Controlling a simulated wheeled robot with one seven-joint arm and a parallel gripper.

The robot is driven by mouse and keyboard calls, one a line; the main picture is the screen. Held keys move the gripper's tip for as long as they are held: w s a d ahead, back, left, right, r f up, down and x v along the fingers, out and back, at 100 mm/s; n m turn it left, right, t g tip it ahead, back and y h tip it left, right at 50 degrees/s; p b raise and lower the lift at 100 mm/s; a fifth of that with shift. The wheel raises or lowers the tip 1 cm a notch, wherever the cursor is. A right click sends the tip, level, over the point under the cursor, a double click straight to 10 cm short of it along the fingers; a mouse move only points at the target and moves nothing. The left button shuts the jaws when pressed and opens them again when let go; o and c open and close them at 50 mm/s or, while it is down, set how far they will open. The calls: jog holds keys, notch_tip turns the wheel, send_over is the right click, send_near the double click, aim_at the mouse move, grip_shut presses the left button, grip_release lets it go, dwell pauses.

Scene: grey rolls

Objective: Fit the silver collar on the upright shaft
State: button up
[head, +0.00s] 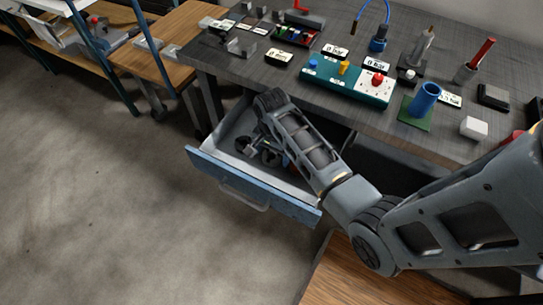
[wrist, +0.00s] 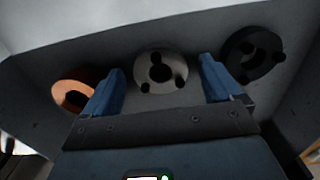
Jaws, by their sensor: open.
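The silver collar (wrist: 161,72), a light grey ring with a centre hole and small dark knobs, lies in the open drawer (head: 255,194). My gripper (wrist: 162,82) is open, with one blue finger on each side of the silver collar; I cannot tell whether they touch it. A copper collar (wrist: 74,91) lies to the left and a black collar (wrist: 252,54) to the right. In the head view my arm partly hides the drawer's contents. A grey upright shaft-like piece (head: 422,46) stands on a dark base on the workbench; I cannot tell for sure that it is the shaft.
The drawer walls stand close around my gripper. The grey workbench (head: 455,135) above holds a green panel with knobs (head: 346,83), a blue cylinder on a green plate (head: 424,98), a red-handled piece (head: 482,52) and a white block (head: 473,127). Bare floor lies at left.

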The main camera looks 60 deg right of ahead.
jog(key=shift+f, duration=0.1)
jog(key=c, duration=1.3)
jog(key=shift+c, duration=0.3)
